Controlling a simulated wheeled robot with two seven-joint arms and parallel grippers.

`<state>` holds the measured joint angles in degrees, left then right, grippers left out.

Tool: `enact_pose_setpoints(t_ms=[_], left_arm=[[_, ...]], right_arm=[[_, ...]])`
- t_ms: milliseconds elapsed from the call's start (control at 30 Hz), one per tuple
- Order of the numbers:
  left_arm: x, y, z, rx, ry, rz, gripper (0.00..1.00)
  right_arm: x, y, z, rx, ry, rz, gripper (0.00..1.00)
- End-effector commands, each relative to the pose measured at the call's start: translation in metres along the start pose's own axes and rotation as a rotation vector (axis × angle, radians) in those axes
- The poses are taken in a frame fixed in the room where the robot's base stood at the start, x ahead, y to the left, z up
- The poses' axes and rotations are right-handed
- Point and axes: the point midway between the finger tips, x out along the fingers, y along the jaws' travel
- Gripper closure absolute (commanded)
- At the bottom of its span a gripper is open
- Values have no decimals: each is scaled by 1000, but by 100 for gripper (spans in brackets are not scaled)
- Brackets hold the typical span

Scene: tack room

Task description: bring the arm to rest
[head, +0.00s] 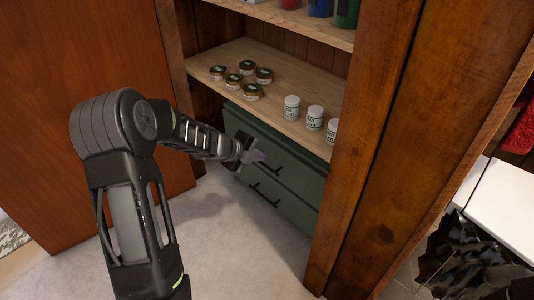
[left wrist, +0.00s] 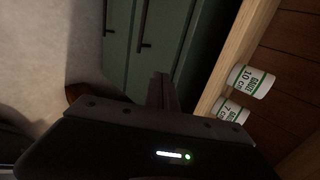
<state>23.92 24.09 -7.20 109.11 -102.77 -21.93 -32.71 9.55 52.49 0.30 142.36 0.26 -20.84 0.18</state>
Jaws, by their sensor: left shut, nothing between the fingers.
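My left arm comes in from the left in the head view, bent at the elbow. Its gripper (head: 256,158) is shut and empty in front of the green drawer unit (head: 300,180), below the wooden shelf. In the left wrist view the shut fingers (left wrist: 162,90) point toward the green drawer fronts (left wrist: 150,35) and the shelf edge. I cannot tell whether the fingertips touch a drawer. My right gripper is in neither view.
The wooden shelf (head: 262,62) holds several small round tins (head: 247,67) and white labelled jars (head: 314,117). A thick wooden post (head: 375,130) stands to the right. A brown wooden panel (head: 90,60) is at left. Pale floor (head: 240,245) is clear below.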

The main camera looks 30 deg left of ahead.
Motion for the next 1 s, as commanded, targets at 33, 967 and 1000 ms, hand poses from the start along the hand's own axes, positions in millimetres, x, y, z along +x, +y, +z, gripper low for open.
enact_pose_setpoints(t_ms=[33,967,1000], left_arm=[[-8,-2,0,-1,-1,1,100],[-15,-2,1,-228,-17,-26,100],[-14,0,-2,-318,-19,-36,100]], right_arm=[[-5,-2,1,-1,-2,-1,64],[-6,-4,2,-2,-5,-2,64],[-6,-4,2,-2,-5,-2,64]])
